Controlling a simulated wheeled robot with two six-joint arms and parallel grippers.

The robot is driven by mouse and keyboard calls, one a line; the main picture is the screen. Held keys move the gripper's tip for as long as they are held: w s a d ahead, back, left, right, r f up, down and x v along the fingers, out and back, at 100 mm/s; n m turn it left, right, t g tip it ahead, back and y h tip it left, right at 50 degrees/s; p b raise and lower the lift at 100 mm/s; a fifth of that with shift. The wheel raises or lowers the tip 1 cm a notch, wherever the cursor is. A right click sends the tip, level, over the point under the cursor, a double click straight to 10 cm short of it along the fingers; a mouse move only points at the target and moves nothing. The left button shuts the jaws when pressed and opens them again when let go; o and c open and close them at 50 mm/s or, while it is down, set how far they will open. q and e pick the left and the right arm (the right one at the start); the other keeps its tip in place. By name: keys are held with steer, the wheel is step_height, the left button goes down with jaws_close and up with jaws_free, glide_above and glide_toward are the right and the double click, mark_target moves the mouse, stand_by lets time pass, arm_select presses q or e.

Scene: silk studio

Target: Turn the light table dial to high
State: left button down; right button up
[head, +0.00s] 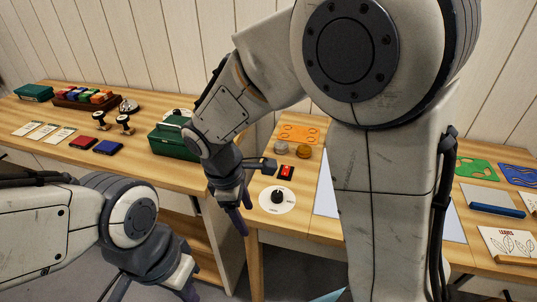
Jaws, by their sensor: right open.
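The dial (277,196) is a black knob on a round white plate on the front left of the right-hand wooden table. The lettering around it is too small to read, so I cannot tell its setting. A pale light panel (326,192) lies to its right, mostly hidden behind my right arm. My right gripper (237,214) is open and empty, pointing down just left of the dial, apart from it in the picture. My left gripper (186,291) is low at the bottom edge, in front of the tables; its fingers are partly cut off.
A red switch (287,172), round pots (303,151) and an orange stencil (299,132) stand behind the dial. A green box (172,142), stampers (124,121) and ink pads (108,147) are on the left table. Green (477,167) and blue stencils (519,174) lie at right.

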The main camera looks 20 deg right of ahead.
mark_target(277, 193)
steer(key=w+d+r+n+h+p, duration=0.2)
steer(key=w+d+r+n+p, duration=0.25)
steer(key=w+d+p, duration=0.35)
steer(key=shift+g, duration=0.3)
steer(key=x, duration=0.3)
steer(key=w+a+x, duration=0.1)
steer(key=x, duration=0.6)
steer(key=shift+w+f, duration=0.4)
steer(key=shift+f, duration=0.2)
arm_select(q)
step_height(277, 193, up, 11)
steer(key=shift+d+f, duration=0.1)
arm_select(e)
jaws_close()
